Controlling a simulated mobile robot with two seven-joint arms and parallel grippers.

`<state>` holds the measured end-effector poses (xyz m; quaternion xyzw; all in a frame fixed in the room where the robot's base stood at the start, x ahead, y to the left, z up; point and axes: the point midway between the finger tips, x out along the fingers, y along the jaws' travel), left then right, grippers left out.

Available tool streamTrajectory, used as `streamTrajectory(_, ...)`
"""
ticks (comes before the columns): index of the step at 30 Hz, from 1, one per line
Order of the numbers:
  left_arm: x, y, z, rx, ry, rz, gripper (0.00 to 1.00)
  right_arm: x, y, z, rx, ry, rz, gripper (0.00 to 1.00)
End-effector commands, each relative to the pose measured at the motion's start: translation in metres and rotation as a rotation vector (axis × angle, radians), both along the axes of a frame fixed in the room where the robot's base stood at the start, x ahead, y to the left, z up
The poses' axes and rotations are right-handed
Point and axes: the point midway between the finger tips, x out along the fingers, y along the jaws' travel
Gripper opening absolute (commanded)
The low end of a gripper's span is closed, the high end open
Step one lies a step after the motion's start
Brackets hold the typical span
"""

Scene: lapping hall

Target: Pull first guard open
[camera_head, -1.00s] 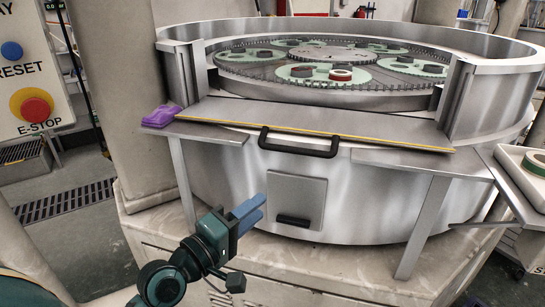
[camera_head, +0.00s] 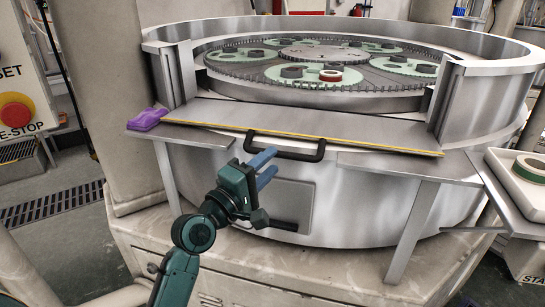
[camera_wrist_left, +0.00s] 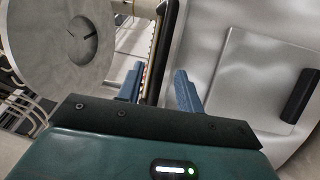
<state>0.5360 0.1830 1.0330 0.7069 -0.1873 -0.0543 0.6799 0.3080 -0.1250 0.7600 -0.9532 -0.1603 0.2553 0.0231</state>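The guard (camera_head: 330,121) is a flat grey metal panel with a yellow front edge, lying across the opening in the machine's round wall. Its black bar handle (camera_head: 286,157) hangs at the front edge. My right gripper is out of view.
A square hatch with a black handle (camera_head: 283,226) is in the drum wall below. A purple cloth (camera_head: 148,118) lies on the left ledge. A red emergency stop (camera_head: 16,112) is at far left. A tray with a green-rimmed ring (camera_head: 532,170) stands at right.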

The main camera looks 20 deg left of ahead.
Motion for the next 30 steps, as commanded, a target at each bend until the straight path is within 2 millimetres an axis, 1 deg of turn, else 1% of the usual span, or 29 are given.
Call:
streamTrajectory(1,0.007,-0.002,0.002,-0.001,-0.001,0.001,0.36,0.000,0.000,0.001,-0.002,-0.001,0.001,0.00)
streamTrajectory(3,0.013,-0.004,0.003,0.000,-0.001,0.001,0.36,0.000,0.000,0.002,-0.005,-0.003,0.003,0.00)
streamTrajectory(6,0.017,-0.006,0.003,0.002,-0.001,0.001,0.36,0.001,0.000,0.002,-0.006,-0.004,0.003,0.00)
streamTrajectory(15,0.019,-0.007,0.003,0.002,-0.001,0.001,0.36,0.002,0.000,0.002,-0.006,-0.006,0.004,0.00)
streamTrajectory(28,0.019,-0.007,0.003,0.002,0.000,0.001,0.01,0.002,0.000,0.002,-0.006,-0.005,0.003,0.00)
streamTrajectory(30,0.019,-0.007,0.003,0.002,0.000,0.001,0.00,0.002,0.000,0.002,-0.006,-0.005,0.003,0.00)
